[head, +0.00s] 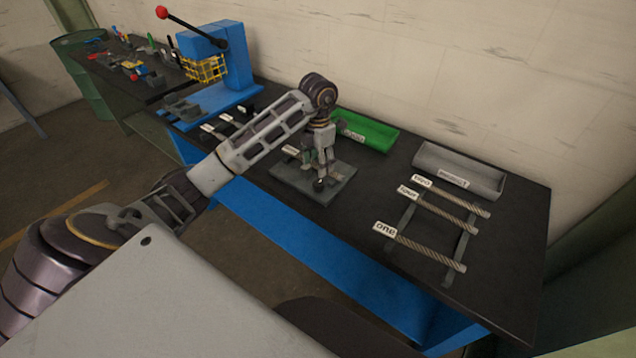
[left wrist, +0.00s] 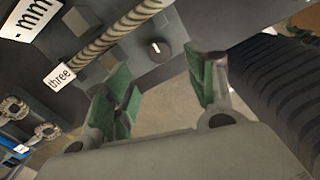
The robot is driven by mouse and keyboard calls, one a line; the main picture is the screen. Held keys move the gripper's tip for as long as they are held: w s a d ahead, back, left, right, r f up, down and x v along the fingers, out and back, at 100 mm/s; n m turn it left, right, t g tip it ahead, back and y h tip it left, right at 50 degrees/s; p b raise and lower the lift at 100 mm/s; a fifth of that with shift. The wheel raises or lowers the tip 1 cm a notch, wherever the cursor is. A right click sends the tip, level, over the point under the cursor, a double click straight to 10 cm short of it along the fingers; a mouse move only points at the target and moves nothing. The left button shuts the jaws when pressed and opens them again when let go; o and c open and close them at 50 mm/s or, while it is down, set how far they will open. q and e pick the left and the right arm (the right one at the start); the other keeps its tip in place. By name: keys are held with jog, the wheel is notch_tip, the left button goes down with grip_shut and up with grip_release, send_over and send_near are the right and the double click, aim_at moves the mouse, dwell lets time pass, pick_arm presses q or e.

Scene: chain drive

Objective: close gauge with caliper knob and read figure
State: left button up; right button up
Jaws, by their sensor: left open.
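The caliper gauge (head: 340,186) is a grey plate-based fixture on the dark bench. My left gripper (head: 319,168) is over it, pointing down, with green-padded fingers. In the left wrist view a dark round knob (left wrist: 157,47) with a white mark lies just beyond the open fingers (left wrist: 170,82). No contact between fingers and knob shows. A twisted rope (left wrist: 110,32) with a tag "three" (left wrist: 60,77) lies by the gauge's grey blocks. A white plate with "mm" (left wrist: 30,17) is cut off at the corner, so no full figure shows. My right gripper is not in view.
Several tagged ropes (head: 437,249) lie on a rack at right. A green tray (head: 372,134) and a grey tray (head: 480,178) stand along the wall. A blue press (head: 225,60) with yellow guard stands left. Open bench lies between gauge and rack.

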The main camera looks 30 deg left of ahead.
aim_at(318, 183)
pick_arm(q)
jog(key=shift+f+p, duration=0.65)
jog(key=shift+f, duration=4)
jog(key=shift+c, duration=0.5)
jog(key=c, duration=0.9)
